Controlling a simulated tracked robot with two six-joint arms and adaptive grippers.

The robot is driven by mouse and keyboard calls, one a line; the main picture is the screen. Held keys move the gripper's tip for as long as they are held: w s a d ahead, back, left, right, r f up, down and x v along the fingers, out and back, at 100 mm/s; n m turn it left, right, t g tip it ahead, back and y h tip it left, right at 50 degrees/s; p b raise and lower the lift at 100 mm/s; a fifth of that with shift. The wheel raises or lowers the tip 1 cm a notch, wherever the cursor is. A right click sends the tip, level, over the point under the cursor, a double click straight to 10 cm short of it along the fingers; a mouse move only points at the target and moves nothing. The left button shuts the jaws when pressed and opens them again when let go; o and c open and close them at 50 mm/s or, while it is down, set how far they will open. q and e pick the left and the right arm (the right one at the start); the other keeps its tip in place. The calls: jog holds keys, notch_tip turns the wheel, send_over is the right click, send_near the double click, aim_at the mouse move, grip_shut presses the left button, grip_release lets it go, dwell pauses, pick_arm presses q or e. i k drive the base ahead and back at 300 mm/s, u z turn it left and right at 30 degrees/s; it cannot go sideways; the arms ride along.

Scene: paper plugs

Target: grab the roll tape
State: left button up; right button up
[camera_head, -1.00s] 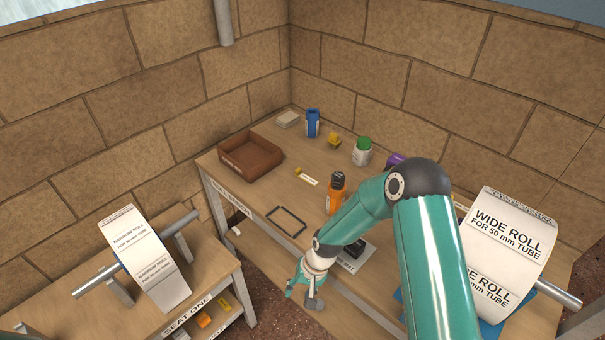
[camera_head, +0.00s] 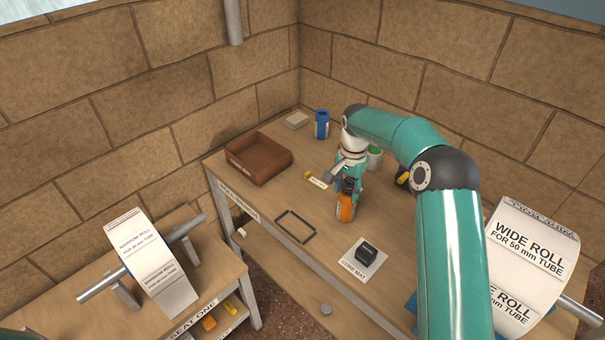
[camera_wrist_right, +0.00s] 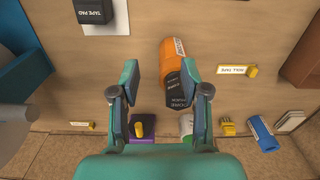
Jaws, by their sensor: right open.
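A small yellow piece (camera_head: 308,175) sits at the end of a white label strip (camera_head: 318,183) on the bench. In the right wrist view the label reads "ROLL TAPE" (camera_wrist_right: 234,70), with the yellow piece (camera_wrist_right: 253,70) at its end, right of my fingers. My right gripper (camera_head: 343,172) is open and points down over the bench, to the right of the label. In the right wrist view the bottle (camera_wrist_right: 174,62) shows between the open fingers (camera_wrist_right: 160,75), nearer the right one. My left gripper is not in view.
A brown tray (camera_head: 260,160), blue container (camera_head: 321,124), green-topped jar (camera_head: 375,157) and black block on a pad (camera_head: 367,255) stand on the bench. A black frame (camera_head: 295,227) lies near the front edge. Large rolls flank the bench at left (camera_head: 150,262) and right (camera_head: 530,262).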

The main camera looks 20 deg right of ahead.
aim_at(308, 176)
jog(key=i, duration=0.85)
jog(key=z, duration=0.05)
